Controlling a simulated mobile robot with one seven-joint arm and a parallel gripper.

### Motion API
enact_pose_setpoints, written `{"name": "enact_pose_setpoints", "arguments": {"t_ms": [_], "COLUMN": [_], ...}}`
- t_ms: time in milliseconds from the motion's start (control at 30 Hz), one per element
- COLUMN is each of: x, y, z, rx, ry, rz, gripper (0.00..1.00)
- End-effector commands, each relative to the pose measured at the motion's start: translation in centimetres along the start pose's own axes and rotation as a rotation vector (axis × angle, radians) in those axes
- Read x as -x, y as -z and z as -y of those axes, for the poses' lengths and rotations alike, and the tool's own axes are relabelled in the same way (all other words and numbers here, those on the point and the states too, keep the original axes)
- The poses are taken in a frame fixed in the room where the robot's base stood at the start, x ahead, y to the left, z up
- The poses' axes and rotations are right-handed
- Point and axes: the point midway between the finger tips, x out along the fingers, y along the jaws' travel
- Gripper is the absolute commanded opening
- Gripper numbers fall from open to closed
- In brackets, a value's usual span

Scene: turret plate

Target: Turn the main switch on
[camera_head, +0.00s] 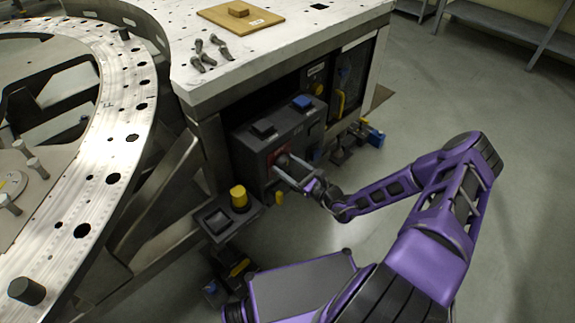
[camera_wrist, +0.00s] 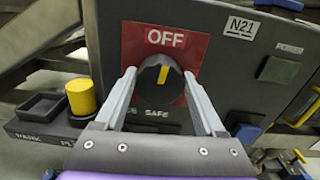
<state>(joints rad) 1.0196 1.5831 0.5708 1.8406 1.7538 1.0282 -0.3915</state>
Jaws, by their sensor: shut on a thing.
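The main switch is a round black knob (camera_wrist: 152,78) with a yellow mark, on a red plate (camera_wrist: 193,45) reading "OFF" at the top. The yellow mark stands about upright, under the word "OFF". My gripper (camera_wrist: 159,77) has one finger on each side of the knob and is shut on it. In the head view my gripper (camera_head: 287,165) reaches the front of the grey control box (camera_head: 249,157) from the right. The fingers cover part of the knob there. Lettering below the knob, including "SAFE", is partly hidden by the fingers.
A yellow cylinder (camera_head: 239,197) stands on a low bracket at the box's lower left; it also shows in the wrist view (camera_wrist: 81,97). A white table top (camera_head: 290,50) overhangs the box. The large perforated ring (camera_head: 120,150) lies left.

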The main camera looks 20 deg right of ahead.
Motion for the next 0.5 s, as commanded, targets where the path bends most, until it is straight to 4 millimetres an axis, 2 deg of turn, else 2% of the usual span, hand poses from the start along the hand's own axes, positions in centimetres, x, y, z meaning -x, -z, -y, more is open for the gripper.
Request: {"name": "enact_pose_setpoints", "arguments": {"t_ms": [500], "x": [0.04], "y": [-0.01], "z": [0.16], "rx": [-0.453], "ry": [0.001], "rz": [0.004], "gripper": [0.16]}}
